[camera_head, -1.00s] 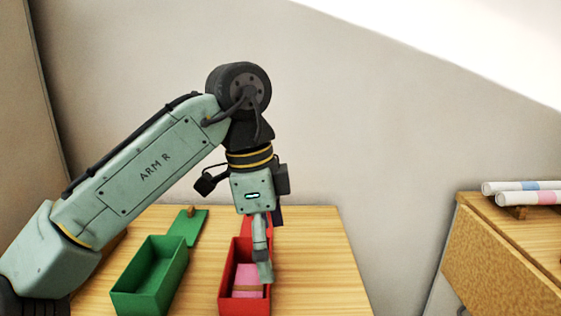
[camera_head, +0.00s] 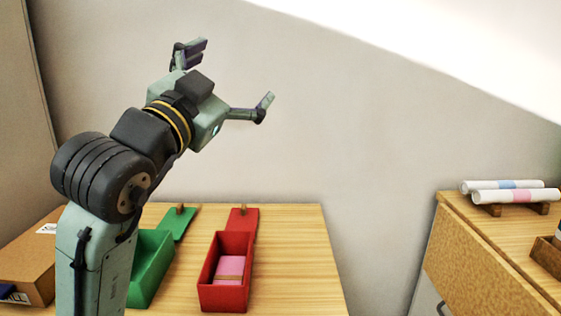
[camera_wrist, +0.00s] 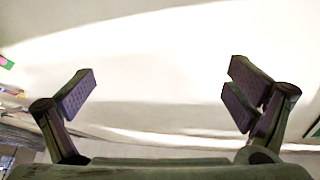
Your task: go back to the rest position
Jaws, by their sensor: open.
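My gripper (camera_head: 228,78) is raised high above the table in the head view, in front of the wall. Its fingers are spread wide and point up and to the right. In the wrist view my gripper (camera_wrist: 160,95) is open and empty, with only a pale wall or ceiling surface between the fingers. My arm is folded up at the left of the head view. Nothing touches the fingers.
A red box (camera_head: 212,292) holding a pink item (camera_head: 230,268) stands open on the wooden table (camera_head: 295,260). A green box (camera_head: 150,268) is partly behind my arm. A cardboard box (camera_head: 28,262) is at left. Paper rolls (camera_head: 510,190) lie on the right cabinet (camera_head: 480,255).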

